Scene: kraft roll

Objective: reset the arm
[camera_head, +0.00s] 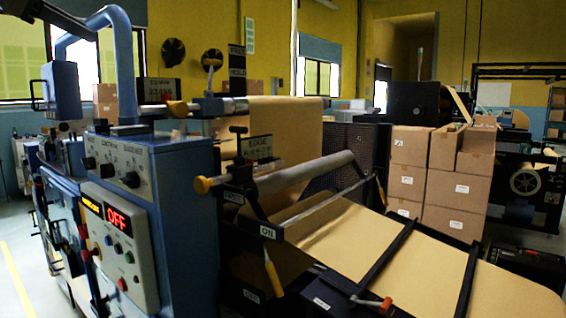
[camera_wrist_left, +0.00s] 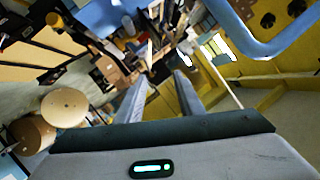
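My left gripper (camera_wrist_left: 160,78) shows in the left wrist view, its two grey fingers apart with nothing visible between them. I cannot make it out clearly in the head view. A blue curved pipe (camera_wrist_left: 262,48) passes close to it at the upper right of the wrist view. The blue machine (camera_head: 185,215) stands at the left of the head view, with a lit red OFF display (camera_head: 117,217). A yellow-handled lever (camera_head: 272,274) hangs below the ON label (camera_head: 267,232). My right gripper is in neither view.
Brown kraft paper (camera_head: 420,262) runs down from the rollers to the lower right. Stacked cardboard boxes (camera_head: 458,195) stand behind it. The blue pipe (camera_head: 124,60) arches over the machine's left end. Open floor (camera_head: 18,270) with a yellow line lies at the far left.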

